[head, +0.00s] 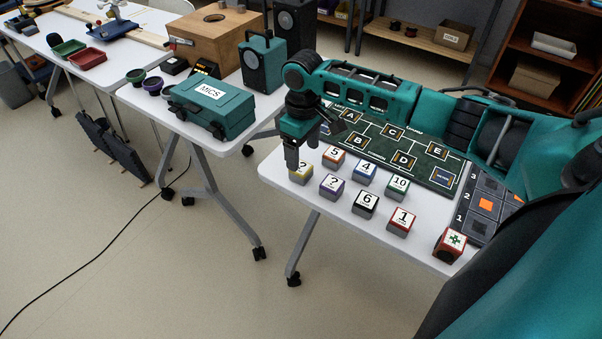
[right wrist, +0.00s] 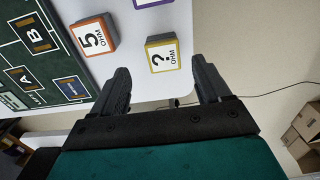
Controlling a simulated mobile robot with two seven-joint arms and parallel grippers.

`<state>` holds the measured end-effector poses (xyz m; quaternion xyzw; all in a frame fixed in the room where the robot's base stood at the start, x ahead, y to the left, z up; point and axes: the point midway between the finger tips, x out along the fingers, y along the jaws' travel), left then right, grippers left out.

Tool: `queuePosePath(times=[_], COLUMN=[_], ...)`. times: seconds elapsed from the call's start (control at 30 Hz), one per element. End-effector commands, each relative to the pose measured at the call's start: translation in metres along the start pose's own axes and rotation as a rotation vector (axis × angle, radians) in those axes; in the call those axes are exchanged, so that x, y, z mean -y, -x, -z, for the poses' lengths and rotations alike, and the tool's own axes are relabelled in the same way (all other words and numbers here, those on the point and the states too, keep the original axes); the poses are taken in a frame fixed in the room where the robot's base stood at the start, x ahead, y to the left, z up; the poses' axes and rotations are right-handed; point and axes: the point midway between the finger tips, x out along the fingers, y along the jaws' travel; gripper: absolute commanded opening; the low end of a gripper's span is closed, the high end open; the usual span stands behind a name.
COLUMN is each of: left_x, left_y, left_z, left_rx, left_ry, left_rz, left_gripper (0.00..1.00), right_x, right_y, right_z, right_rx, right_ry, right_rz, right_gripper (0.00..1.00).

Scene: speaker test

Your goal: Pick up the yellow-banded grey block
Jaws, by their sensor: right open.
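The yellow-banded grey block (head: 300,174) sits at the left end of the near table, with a "?" on its white top. In the right wrist view the block (right wrist: 162,55) lies ahead of the fingertips, between their lines and near the table edge. My right gripper (head: 297,160) is above the block in the head view and partly covers it. In the right wrist view its jaws (right wrist: 161,78) are open with nothing between them. My left gripper does not show.
An orange-banded "5" block (head: 333,157) stands close beside it, and a purple-banded "?" block (head: 331,186) is also near. Several more blocks stand to the right. A dark green circuit board (head: 378,155) lies behind them. The table's left edge is close.

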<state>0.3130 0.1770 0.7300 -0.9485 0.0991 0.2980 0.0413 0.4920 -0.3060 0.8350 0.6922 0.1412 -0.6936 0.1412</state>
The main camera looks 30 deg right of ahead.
Motion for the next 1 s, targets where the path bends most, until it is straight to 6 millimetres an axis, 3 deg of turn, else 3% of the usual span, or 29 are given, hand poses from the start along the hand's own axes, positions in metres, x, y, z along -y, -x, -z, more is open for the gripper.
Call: queuePosePath(times=[0.17, 0.5, 0.8, 1.0], left_x=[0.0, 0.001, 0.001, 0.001], left_y=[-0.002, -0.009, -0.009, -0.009], left_z=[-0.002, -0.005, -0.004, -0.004], left_rx=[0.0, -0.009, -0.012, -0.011], left_ry=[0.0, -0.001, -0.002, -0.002], left_rz=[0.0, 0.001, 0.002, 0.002], left_gripper=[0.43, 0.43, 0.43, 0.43], right_x=[0.001, 0.005, 0.005, 0.005], right_y=[-0.014, -0.059, -0.062, -0.062], right_z=[0.0, 0.001, 0.002, 0.002], right_rx=[0.0, 0.001, -0.001, -0.001], right_ry=[0.002, 0.001, 0.002, 0.001], right_rz=[0.0, 0.0, 0.0, -0.001], right_gripper=[0.77, 0.77, 0.77, 0.57])
